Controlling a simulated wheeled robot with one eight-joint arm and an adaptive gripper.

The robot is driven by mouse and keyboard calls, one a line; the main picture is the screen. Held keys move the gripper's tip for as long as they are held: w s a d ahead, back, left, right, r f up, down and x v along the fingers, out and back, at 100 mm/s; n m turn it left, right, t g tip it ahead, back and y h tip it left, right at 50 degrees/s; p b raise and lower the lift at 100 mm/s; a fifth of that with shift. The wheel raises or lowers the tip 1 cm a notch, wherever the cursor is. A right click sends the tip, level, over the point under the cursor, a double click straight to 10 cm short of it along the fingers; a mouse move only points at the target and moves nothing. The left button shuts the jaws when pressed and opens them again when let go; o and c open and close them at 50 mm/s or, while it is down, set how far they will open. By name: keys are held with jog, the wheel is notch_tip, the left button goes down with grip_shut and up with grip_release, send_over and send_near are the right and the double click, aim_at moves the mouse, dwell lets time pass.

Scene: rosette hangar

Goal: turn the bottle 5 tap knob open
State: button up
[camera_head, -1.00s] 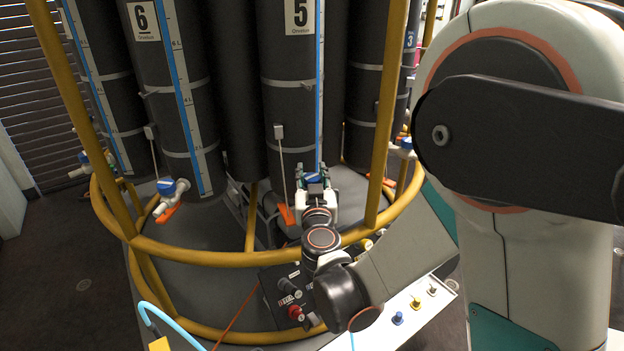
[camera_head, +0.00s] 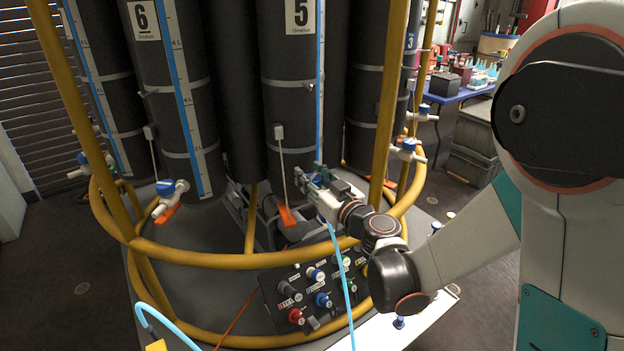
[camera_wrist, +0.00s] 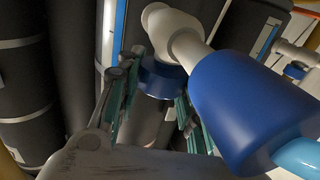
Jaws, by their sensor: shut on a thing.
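Bottle 5 (camera_head: 290,110) is the tall black cylinder with the "5" label and a blue scale strip. Its tap sits low on the front, mostly hidden behind my gripper (camera_head: 318,178) in the head view. In the wrist view the blue tap knob (camera_wrist: 160,78) sits between the teal finger pads of my gripper (camera_wrist: 158,98), which is shut on it. The white tap body (camera_wrist: 178,38) rises behind the knob. A large blue sleeve (camera_wrist: 240,110) with a light blue hose end is at the right, close to the fingers.
A yellow rail (camera_head: 250,260) curves in front of the bottles, and a yellow post (camera_head: 388,110) stands right of my gripper. Bottle 6 (camera_head: 165,90) has its own blue-knobbed tap (camera_head: 168,188). A panel of coloured knobs (camera_head: 318,290) lies below. A light blue hose (camera_head: 345,275) hangs beside my wrist.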

jog(key=n+g+y, duration=0.3)
jog(key=y, duration=0.1)
jog(key=shift+d, duration=0.1)
jog(key=shift+n+g+y, duration=1.3)
jog(key=shift+n+g, duration=0.2)
jog(key=shift+g, duration=0.6)
jog(key=o, duration=1.1)
jog(key=v, duration=1.2)
jog(key=shift+f, duration=0.15)
